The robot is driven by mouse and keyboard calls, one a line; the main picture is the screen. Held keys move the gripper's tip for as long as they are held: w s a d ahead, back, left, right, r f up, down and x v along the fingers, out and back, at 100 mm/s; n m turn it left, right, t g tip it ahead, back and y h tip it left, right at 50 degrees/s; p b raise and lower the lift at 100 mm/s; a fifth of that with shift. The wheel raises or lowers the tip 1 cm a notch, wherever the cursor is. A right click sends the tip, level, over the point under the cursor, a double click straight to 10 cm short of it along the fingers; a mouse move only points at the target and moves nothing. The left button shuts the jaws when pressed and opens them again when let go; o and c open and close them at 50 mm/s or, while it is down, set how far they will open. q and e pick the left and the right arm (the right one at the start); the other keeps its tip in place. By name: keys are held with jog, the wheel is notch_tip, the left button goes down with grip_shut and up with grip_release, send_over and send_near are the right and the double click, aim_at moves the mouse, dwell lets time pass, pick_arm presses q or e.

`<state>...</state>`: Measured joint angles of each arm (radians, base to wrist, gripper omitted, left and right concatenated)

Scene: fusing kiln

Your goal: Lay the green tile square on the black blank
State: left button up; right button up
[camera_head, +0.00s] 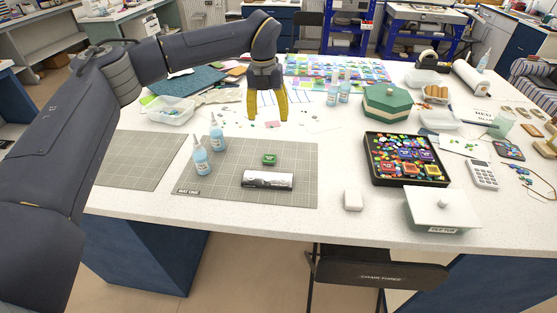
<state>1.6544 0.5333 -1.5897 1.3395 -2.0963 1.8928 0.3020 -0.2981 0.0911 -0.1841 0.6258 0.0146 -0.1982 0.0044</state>
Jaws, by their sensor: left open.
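A small green tile (270,159) with a dark label lies on the grey cutting mat (215,185), just behind a silver-and-black roll. My left gripper (268,118) has yellow fingers that point down, spread apart with nothing between them. It is farther back than the green tile, over the white table behind the mat. I cannot make out a separate black blank for certain. My right gripper is not in view.
Two bottles (201,157) stand left of the tile, and the roll (267,180) lies in front. A black tray (374,178) of coloured pieces, a white lidded box (440,207) and a green hexagonal box (387,102) stand to the right. Bare table (338,150) lies between mat and tray.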

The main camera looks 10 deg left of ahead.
pick_arm(q)
send_over(269, 157)
jog(key=shift+y, duration=0.3)
notch_tip(269, 157, down, 10)
jog(key=shift+s+f, duration=0.1)
jog(key=shift+s, duration=0.05)
jog(key=shift+d+f, duration=0.15)
jog(key=shift+f, duration=3.35)
jog(key=shift+o, duration=0.2)
jog(key=c, duration=1.3)
